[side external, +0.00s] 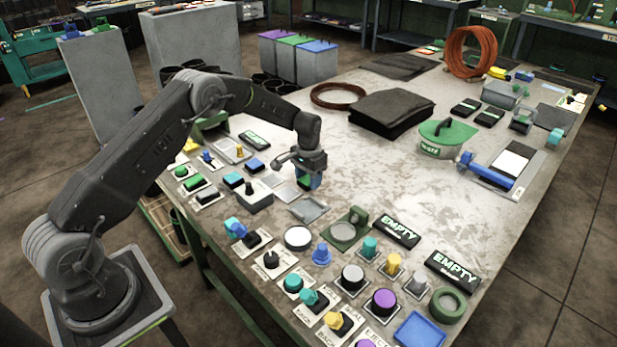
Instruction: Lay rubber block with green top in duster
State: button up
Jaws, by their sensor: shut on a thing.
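My gripper (305,177) is low over the left part of the table, fingers pointing down. It is shut on a small block with a green top (305,182); the fingers partly cover the block. A blue patch shows beside the green, and I cannot tell whether it is part of the block or of the gripper. A shallow grey tray (309,211) lies just below the gripper in the picture, apart from it. Flat grey plates (285,191) lie to its left. I cannot tell which thing is the duster.
Small blocks, including a green-topped one (195,183), stand left of my gripper. Many coloured knobs and buttons (384,301) crowd the near end. Black EMPTY signs (396,231) lie to the right. A dark folded cloth (391,112) lies behind. The table's middle is mostly clear.

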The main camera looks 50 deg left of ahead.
jog(key=shift+f, duration=0.15)
jog(key=o, duration=0.9)
